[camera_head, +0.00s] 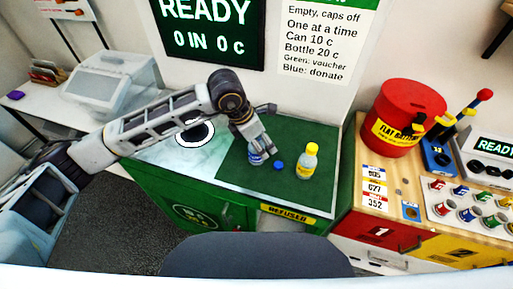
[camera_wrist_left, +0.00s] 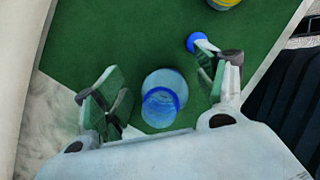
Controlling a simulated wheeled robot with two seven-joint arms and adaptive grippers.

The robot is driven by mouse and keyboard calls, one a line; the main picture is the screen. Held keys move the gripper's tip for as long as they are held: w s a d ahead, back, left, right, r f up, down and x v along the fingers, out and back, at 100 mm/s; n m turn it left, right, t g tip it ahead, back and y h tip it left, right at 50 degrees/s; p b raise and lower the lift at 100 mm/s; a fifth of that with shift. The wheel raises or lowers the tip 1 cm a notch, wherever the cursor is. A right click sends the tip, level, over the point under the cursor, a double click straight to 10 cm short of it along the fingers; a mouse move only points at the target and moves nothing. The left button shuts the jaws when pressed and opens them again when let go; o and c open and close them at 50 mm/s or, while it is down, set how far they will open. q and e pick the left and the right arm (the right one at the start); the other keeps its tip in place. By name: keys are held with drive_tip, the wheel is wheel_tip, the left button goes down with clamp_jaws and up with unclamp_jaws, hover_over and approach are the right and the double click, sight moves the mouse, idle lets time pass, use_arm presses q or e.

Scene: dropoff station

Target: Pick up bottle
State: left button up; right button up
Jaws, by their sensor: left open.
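A clear bottle with a blue band (camera_head: 255,158) stands on the green mat (camera_head: 232,172), partly hidden by my left gripper (camera_head: 262,148) in the head view. In the left wrist view the bottle (camera_wrist_left: 163,98) shows as a pale blue round shape with a blue ring. It lies between the two open fingers of the left gripper (camera_wrist_left: 164,88), with a gap on either side. My right gripper is not in view.
A loose blue cap (camera_head: 278,165) lies on the mat between the bottles; it also shows near the right finger in the left wrist view (camera_wrist_left: 196,42). A round hole (camera_head: 195,133) is in the counter at left. A red bin (camera_head: 400,115) stands on the right-hand table.

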use_arm(q)
drive_tip(key=shift+f, duration=0.1)
drive_tip(key=shift+c, duration=0.2)
drive_tip(key=c, duration=0.8)
drive_tip(key=shift+r+b, duration=1.05)
drive_tip(key=shift+r, duration=4)
